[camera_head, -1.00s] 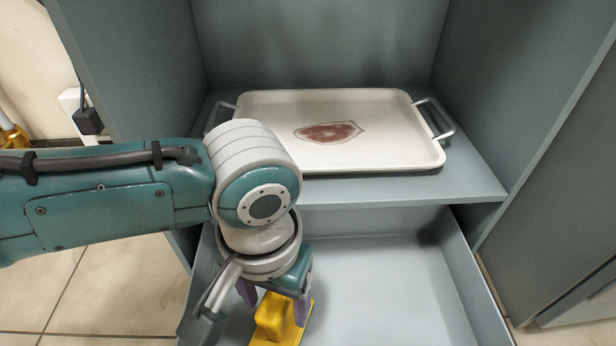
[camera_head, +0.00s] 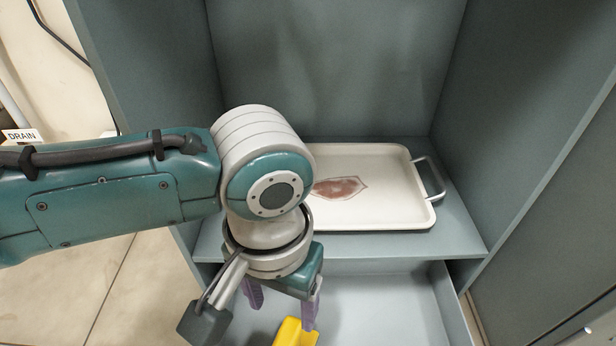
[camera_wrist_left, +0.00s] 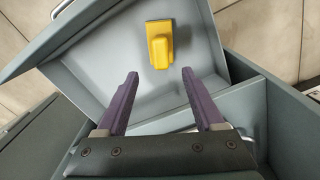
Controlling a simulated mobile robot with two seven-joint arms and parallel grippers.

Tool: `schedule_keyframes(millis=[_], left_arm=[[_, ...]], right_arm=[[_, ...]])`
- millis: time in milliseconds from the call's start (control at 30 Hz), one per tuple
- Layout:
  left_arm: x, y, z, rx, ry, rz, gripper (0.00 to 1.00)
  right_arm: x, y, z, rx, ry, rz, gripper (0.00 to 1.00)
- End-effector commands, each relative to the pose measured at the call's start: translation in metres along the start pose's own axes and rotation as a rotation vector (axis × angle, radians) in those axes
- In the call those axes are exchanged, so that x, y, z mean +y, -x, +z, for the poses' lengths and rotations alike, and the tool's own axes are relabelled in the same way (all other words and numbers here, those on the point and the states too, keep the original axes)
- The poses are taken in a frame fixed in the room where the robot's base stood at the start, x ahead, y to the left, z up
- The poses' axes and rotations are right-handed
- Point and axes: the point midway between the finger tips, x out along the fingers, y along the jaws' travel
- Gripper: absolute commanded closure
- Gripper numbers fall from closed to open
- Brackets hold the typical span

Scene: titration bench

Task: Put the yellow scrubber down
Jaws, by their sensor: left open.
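The yellow scrubber (camera_head: 296,333) lies in the open grey drawer (camera_head: 375,305), cut off by the bottom edge of the head view. The left wrist view shows it whole (camera_wrist_left: 160,45), resting on the drawer floor near a wall. My left gripper (camera_head: 282,308) is open, its purple fingers pointing down above the drawer. In the left wrist view the two fingertips (camera_wrist_left: 158,75) are spread wide with nothing between them, and the scrubber lies beyond them, apart from both. My right gripper is not in view.
A white tray (camera_head: 395,205) with a reddish-brown patch and metal handles stands on the shelf (camera_head: 455,235) above the drawer. Cabinet walls (camera_head: 520,130) enclose the shelf on both sides. The drawer floor right of the scrubber looks clear.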

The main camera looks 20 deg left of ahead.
Motion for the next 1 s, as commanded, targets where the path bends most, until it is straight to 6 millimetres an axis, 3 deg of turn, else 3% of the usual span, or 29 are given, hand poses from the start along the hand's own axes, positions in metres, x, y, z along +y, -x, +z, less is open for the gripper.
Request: schedule_keyframes(millis=[167, 367, 467, 567, 800, 900, 1000], left_arm=[[0.006, 0.004, 0.004, -0.001, -0.013, 0.016, 0.31], [0.055, 0.017, 0.04, 0.06, -0.132, 0.193, 0.31], [0.06, 0.036, 0.056, 0.148, -0.155, 0.263, 0.31], [0.034, 0.054, 0.071, 0.234, -0.132, 0.248, 0.31], [-0.057, 0.082, 0.116, 0.307, -0.065, 0.04, 0.31], [-0.075, 0.088, 0.126, 0.308, -0.057, -0.012, 0.31], [-0.08, 0.09, 0.129, 0.308, -0.057, -0.028, 0.31]], right_arm=[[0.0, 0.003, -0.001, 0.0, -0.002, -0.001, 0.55], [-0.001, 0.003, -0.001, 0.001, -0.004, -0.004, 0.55], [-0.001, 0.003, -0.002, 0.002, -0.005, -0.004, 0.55], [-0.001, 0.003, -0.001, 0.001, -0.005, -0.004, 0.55], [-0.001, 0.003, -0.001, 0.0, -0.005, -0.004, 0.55], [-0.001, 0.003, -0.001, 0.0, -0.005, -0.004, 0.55], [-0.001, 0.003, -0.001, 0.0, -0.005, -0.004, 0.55]])
